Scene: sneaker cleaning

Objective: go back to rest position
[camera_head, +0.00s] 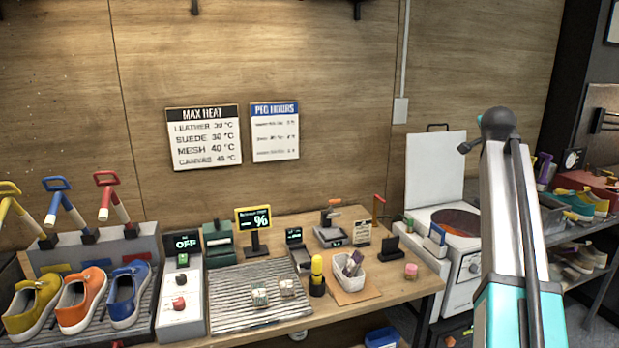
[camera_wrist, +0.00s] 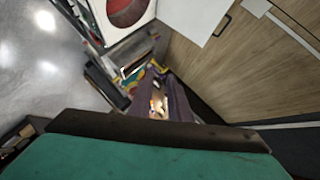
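My arm (camera_head: 503,225) stands nearly upright at the right of the head view, with white and teal links and a dark rounded joint at its top. It is in front of the white machine's right side. I cannot make out my gripper's fingertips in the head view. In the wrist view a broad teal part with a dark edge (camera_wrist: 150,135), which seems to be mine, fills the bottom. The view there is tilted, and no held object can be made out.
The wooden bench (camera_head: 405,293) carries a ribbed mat (camera_head: 235,303), a white bin (camera_head: 349,279) and small devices. Several sneakers (camera_head: 80,299) sit on the rack at left. A white machine (camera_head: 434,175) stands right of the bench, with a shoe shelf (camera_head: 583,235) beyond.

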